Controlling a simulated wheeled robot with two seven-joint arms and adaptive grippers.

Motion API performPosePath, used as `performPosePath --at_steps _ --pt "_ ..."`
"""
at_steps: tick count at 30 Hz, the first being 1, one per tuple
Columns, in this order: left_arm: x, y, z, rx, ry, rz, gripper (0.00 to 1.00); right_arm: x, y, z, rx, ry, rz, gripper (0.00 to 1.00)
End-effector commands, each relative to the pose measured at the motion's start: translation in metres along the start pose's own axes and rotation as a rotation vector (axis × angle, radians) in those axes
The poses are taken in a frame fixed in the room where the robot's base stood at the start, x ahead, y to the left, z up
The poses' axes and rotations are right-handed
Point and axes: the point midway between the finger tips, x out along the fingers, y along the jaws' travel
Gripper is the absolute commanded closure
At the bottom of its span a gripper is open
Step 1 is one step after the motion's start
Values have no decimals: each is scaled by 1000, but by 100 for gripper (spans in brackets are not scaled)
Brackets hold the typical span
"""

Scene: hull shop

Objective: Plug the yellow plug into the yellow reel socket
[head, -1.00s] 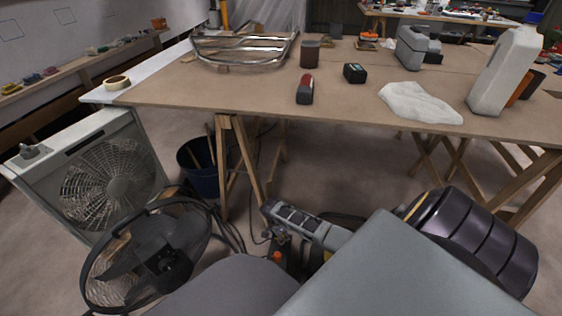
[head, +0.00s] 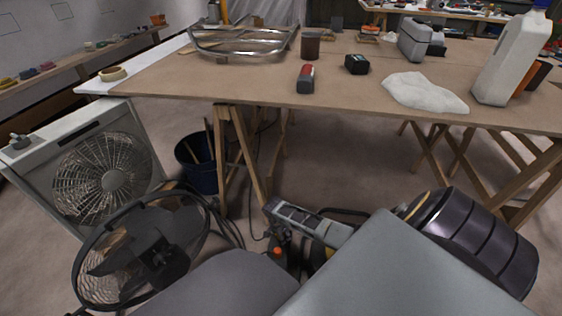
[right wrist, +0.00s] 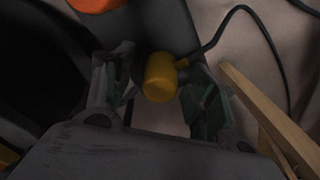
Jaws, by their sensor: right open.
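The yellow plug (right wrist: 160,77) shows in the right wrist view, with a black cable (right wrist: 205,45) running from it to the upper right. My right gripper (right wrist: 157,80) is open, with one finger on each side of the plug; there seems to be a gap on both sides. I cannot make out the plug or the right gripper's fingers clearly in the head view. No yellow reel socket can be made out in either view. My left gripper is not in view.
A long wooden table (head: 180,88) on trestle legs stands ahead, holding a white jug (head: 510,65), a cloth (head: 425,92) and a red-and-black object (head: 306,78). A box fan (head: 95,170), a round fan (head: 140,245) and a dark bucket (head: 197,165) stand on the floor at left.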

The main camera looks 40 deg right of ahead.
Motion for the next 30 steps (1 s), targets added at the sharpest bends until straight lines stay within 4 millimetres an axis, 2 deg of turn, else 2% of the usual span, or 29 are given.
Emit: performPosePath --at_steps 16,27,30 --pt "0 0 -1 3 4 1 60 1 0 0 0 0 0 43" --pt "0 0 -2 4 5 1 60 1 0 0 0 0 0 89" --pt "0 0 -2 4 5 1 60 1 0 0 0 0 0 89"
